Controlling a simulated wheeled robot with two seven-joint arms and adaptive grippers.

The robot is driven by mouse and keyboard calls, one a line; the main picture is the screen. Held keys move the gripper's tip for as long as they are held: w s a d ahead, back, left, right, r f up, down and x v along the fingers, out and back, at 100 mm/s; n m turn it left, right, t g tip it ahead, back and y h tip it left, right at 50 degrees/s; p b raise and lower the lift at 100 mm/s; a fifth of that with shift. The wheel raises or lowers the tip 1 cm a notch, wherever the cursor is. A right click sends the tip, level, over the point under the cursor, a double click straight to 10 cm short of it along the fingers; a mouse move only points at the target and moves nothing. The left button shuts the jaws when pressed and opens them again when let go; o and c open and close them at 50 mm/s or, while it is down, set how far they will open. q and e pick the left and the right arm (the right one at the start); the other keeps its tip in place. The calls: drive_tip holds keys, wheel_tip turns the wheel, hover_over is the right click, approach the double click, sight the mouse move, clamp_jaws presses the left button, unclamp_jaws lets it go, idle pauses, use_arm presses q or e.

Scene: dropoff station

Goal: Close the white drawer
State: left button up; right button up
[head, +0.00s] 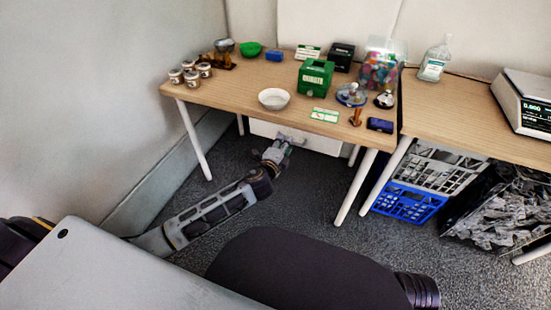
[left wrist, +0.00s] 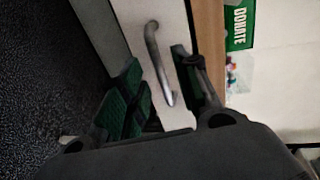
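The white drawer (head: 322,143) hangs under the front edge of the left wooden table; how far it stands out is hard to tell. Its white front (left wrist: 183,118) fills the middle of the left wrist view, with a curved metal handle (left wrist: 153,45) on it. My left gripper (head: 284,145) is at the drawer front, below the tabletop. In the left wrist view the gripper (left wrist: 160,72) is open, with green-padded fingers on either side of the handle. I cannot tell whether they touch it. My right gripper is not in view.
The table (head: 235,93) carries a white bowl (head: 274,99), a green donation box (head: 315,77), several jars and other small items. White table legs (head: 355,188) stand right of the drawer. A blue crate (head: 408,203) sits under the right table. Carpet (head: 300,205) before the drawer is clear.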

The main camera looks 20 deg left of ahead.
use_arm(q)
drive_tip(key=v, duration=0.9)
idle(0.3)
idle(0.4)
